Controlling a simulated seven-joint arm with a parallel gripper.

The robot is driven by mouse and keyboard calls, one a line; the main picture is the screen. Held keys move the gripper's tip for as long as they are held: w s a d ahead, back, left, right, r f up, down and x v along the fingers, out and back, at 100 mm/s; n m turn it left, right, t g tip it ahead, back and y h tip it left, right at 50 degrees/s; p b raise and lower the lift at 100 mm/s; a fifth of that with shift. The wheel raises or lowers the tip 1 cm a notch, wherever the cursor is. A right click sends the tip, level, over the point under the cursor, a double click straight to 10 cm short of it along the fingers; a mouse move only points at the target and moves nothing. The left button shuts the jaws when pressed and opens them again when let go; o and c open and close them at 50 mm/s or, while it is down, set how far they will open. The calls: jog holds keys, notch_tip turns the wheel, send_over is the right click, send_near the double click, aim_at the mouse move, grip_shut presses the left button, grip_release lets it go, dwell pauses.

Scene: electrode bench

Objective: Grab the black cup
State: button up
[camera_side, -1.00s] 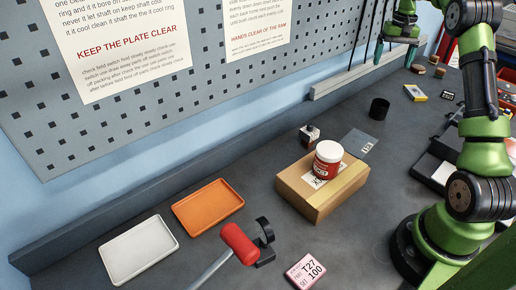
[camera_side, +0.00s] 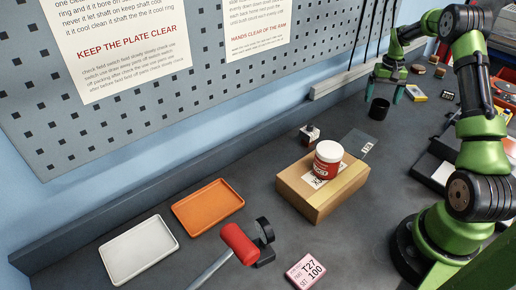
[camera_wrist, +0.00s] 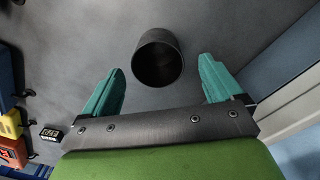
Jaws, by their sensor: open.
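The black cup (camera_side: 379,109) stands on the dark bench toward the back, with its open top showing. In the wrist view the cup (camera_wrist: 158,58) is ahead of and roughly midway between my two green fingers, slightly beyond their tips. My gripper (camera_side: 384,93) is just above the cup in the side view. In the wrist view my gripper (camera_wrist: 162,72) is open and empty, with a finger on each side and clear of the cup.
A cardboard box (camera_side: 312,202) with a red and white jar (camera_side: 328,160) on it stands in the middle. An orange tray (camera_side: 208,206), a white tray (camera_side: 138,249) and a red-headed hammer (camera_side: 240,243) are at left front. The bench around the cup is mostly clear.

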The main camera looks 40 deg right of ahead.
aim_at(381, 103)
notch_tip(381, 103, down, 3)
jog(key=shift+s+f, duration=0.1)
jog(key=shift+s, duration=0.05)
jog(key=shift+c, duration=0.2)
jog(key=c, duration=1)
